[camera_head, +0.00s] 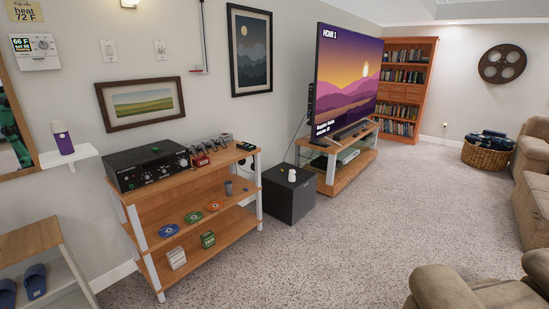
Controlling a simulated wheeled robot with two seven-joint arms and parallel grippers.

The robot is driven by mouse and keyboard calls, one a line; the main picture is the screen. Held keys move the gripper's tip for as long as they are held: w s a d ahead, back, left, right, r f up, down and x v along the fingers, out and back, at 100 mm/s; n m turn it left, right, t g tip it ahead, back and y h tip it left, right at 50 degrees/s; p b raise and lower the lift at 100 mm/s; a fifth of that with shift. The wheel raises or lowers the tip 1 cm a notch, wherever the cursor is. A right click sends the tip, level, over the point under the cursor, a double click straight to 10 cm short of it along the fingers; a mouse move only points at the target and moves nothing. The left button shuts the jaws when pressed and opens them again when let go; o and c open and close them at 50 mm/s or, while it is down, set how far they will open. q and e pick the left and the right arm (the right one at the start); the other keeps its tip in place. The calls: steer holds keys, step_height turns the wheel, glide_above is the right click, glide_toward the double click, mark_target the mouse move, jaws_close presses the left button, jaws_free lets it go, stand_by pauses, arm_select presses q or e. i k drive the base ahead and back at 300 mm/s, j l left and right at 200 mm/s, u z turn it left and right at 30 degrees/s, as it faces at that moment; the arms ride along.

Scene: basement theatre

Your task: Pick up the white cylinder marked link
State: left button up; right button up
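A small white rounded cylinder (292,175) stands on top of a dark grey box (290,198) on the floor, between the wooden shelf unit and the TV stand. Another cylinder, white with a purple band and top (62,138), stands on a small white wall shelf (68,155) at the left. Both are too small for me to read any marking. Neither of my grippers is in view.
A wooden shelf unit (206,210) holds a black amplifier (147,163), headphones-like small items and coloured discs. The TV (346,80) stands on a wooden stand (346,165). Armchairs line the right side. The carpet (350,235) in the middle is clear.

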mark_target(292, 177)
steer(key=i+l+z, duration=0.15)
steer(key=i, duration=0.4)
steer(key=i+z, duration=0.15)
steer(key=i, duration=0.35)
steer(key=i+z, duration=0.15)
steer(key=i, duration=0.4)
steer(key=i+z, duration=0.15)
steer(key=i, duration=0.4)
steer(key=i+j+z, duration=0.15)
steer(key=i, duration=0.35)
steer(key=i+j+z, duration=0.1)
steer(key=i+j, duration=0.15)
steer(key=i, duration=0.3)
steer(key=i+l+u, duration=0.3)
steer(key=i+l, duration=0.15)
steer(key=i, duration=0.35)
steer(key=i+l+u, duration=0.3)
steer(key=i+l, duration=0.35)
steer(key=i, duration=0.1)
